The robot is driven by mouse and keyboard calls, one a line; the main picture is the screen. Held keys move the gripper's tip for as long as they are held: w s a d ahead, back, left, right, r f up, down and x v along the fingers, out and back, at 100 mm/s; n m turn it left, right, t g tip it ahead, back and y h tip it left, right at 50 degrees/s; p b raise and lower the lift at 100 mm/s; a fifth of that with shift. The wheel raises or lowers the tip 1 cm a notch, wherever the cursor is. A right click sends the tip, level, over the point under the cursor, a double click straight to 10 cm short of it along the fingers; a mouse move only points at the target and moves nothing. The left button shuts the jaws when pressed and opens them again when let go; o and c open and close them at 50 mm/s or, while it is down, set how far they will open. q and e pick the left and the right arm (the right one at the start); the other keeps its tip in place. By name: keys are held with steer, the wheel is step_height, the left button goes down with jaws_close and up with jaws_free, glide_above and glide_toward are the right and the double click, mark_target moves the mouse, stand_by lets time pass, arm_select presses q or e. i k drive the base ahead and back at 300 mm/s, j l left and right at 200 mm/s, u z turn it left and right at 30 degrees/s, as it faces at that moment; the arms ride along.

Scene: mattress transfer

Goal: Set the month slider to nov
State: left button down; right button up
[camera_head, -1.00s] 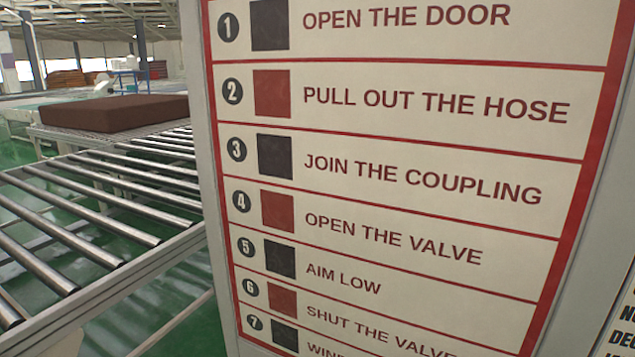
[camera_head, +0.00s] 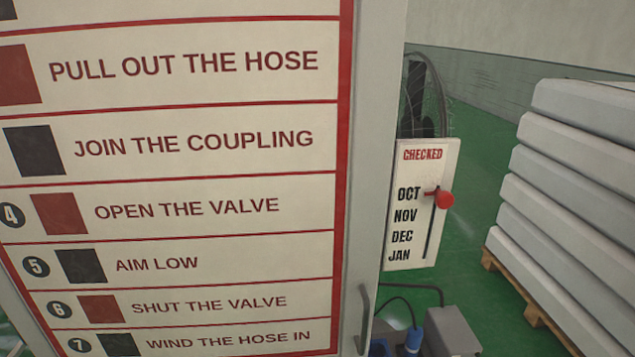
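A white month plate (camera_head: 408,225) headed CHECKED hangs at the right edge of the cabinet. It lists OCT, NOV, DEC and JAN from top to bottom, beside a dark vertical slot (camera_head: 430,238). The red slider knob (camera_head: 444,199) stands near the top of the slot, about level with OCT. Neither of my grippers is in view.
The instruction board (camera_head: 190,160) on the cabinet fills the left half, with a grey door handle (camera_head: 363,318) at its lower right. White mattresses (camera_head: 575,190) are stacked on a wooden pallet (camera_head: 525,300) at right. Green floor lies between plate and stack.

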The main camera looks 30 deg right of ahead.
mark_target(444, 200)
steer(key=z, duration=0.45)
steer(key=k+l+z, duration=0.1)
steer(key=z, duration=0.35)
steer(key=k+z, duration=0.1)
steer(key=z, duration=0.3)
